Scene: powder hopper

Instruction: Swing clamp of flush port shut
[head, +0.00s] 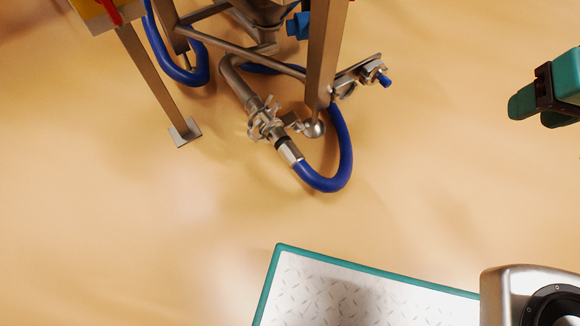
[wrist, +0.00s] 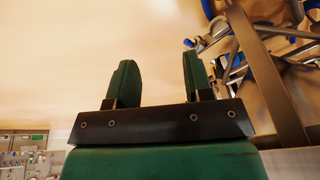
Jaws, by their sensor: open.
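A metal clamp (head: 265,122) with parts sticking out sits around the pipe joint where the steel pipe (head: 238,82) meets the fitting of a blue hose (head: 341,150). It is too small to tell whether the clamp is open or shut. A second small fitting (head: 345,88) sits on a bracket to its right; I cannot tell which one is the flush port. My gripper (head: 535,110) is at the far right, well apart from both. In the wrist view its two green fingers (wrist: 158,78) are spread, with nothing between them.
The hopper's steel legs (head: 150,75) stand around the pipework, one close to the right of the clamp. Another blue hose (head: 190,75) loops at the left. A teal-edged platform (head: 340,295) lies in front. The tan floor between is clear.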

